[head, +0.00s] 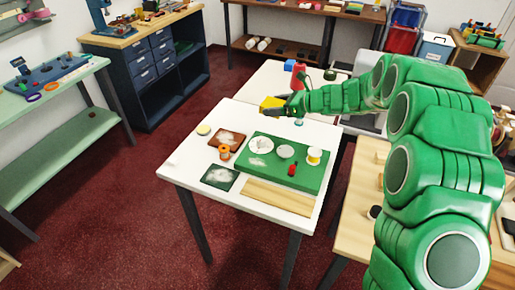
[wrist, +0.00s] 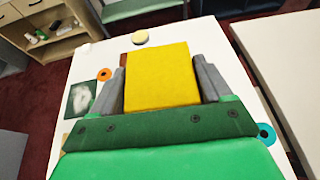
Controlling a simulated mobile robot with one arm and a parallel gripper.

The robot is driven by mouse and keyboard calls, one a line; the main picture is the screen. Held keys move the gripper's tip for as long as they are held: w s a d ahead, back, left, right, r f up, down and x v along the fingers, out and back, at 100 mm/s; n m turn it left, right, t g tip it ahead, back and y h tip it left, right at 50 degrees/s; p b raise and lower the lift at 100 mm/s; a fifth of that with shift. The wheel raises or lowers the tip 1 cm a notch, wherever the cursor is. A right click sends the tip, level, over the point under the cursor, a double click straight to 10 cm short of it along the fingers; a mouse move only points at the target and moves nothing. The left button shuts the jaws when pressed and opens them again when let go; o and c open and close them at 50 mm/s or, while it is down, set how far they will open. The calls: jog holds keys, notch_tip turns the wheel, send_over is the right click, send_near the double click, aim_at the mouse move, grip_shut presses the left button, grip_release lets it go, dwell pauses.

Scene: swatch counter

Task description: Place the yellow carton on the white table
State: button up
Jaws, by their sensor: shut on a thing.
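The yellow carton (wrist: 160,78) is held between the two grey fingers of my gripper (wrist: 162,82) in the wrist view. In the head view the carton (head: 272,103) shows beside my gripper (head: 290,108), over the far part of the white table (head: 190,160). The carton appears to be above the table top, but whether it touches cannot be told. The wrist view also shows the white table (wrist: 88,70) below and around the carton.
On the white table are a green mat (head: 300,178) with white round items and a yellow-white spool, a brown swatch (head: 226,140), an orange spool (head: 224,153), a dark swatch (head: 220,177), a wooden strip (head: 280,196) and a pale disc (head: 203,130). The left margin is bare.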

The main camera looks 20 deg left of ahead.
jog(key=shift+s+a+f+n+g, duration=0.15)
jog(key=shift+s+a+g, duration=0.05)
jog(key=shift+s+a, duration=0.2)
jog(key=shift+s+a+f+n+g, duration=0.15)
jog(key=shift+s+a+g, duration=0.1)
jog(key=shift+a, duration=0.25)
jog(key=shift+a+f, duration=0.1)
jog(key=shift+a, duration=0.1)
send_over(261, 120)
jog(key=s+d, duration=0.3)
jog(key=s, duration=0.1)
notch_tip(261, 120, down, 4)
jog(key=shift+w+a+f, duration=0.3)
jog(key=shift+w+f, duration=0.05)
jog(key=shift+f, duration=0.15)
jog(key=shift+w+a+f, duration=0.25)
jog(key=shift+w+f, duration=0.05)
jog(key=shift+f, duration=0.2)
jog(key=shift+w+a+f, duration=0.25)
jog(key=shift+w+f, duration=0.2)
jog(key=shift+f, duration=0.15)
jog(key=shift+w+a+f, duration=0.3)
jog(key=shift+w+f, duration=0.1)
jog(key=shift+f, duration=0.15)
jog(key=shift+w+a+f, duration=0.25)
jog(key=shift+w+f, duration=0.2)
jog(key=shift+f, duration=0.15)
jog(key=shift+w+a+f, duration=0.1)
jog(key=shift+w+f, duration=0.05)
jog(key=shift+f, duration=1.5)
